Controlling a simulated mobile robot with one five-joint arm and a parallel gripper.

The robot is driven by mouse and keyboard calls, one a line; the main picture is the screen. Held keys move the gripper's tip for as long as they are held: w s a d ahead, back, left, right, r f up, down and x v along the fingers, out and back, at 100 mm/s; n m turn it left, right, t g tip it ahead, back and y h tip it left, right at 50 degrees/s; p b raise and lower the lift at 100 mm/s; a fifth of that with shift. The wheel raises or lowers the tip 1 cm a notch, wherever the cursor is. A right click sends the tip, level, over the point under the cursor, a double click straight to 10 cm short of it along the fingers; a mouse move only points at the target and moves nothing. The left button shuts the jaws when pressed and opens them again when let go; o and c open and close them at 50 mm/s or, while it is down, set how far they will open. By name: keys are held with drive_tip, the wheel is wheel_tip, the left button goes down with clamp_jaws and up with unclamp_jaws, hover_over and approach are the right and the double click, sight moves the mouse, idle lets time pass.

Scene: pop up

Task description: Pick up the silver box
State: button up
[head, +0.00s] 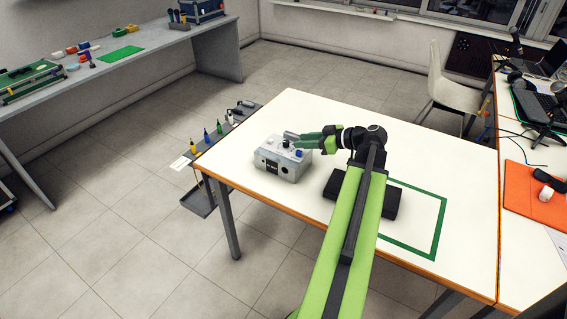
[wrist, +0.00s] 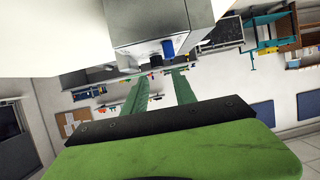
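The silver box (head: 276,163) stands on the white table (head: 300,110), left of my arm. It has small knobs on top, one of them blue, and dark marks on its front. My gripper (head: 296,140) is level with the box's top, at its back right edge. In the wrist view the picture is upside down, and the box (wrist: 160,22) shows at the top, out of line with the fingers. The two green fingers (wrist: 158,92) are spread with nothing between them. Whether a finger touches the box cannot be told.
A dark block (head: 375,202) lies under my arm. A green outlined rectangle (head: 438,225) marks the table's right part. A tool rack (head: 215,132) adjoins the left edge. A chair (head: 450,85) stands behind, and a desk with an orange mat (head: 535,193) is right.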

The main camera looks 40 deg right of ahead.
sight(289, 148)
drive_tip(key=shift+x, duration=0.8)
drive_tip(key=w+f+b, duration=0.2)
drive_tip(key=w+b, duration=0.1)
drive_tip(key=shift+w+a+f, duration=0.3)
drive_tip(key=shift+a+f, duration=0.1)
drive_tip(key=shift+w+a+f, duration=0.1)
drive_tip(key=shift+w, duration=0.3)
clamp_jaws()
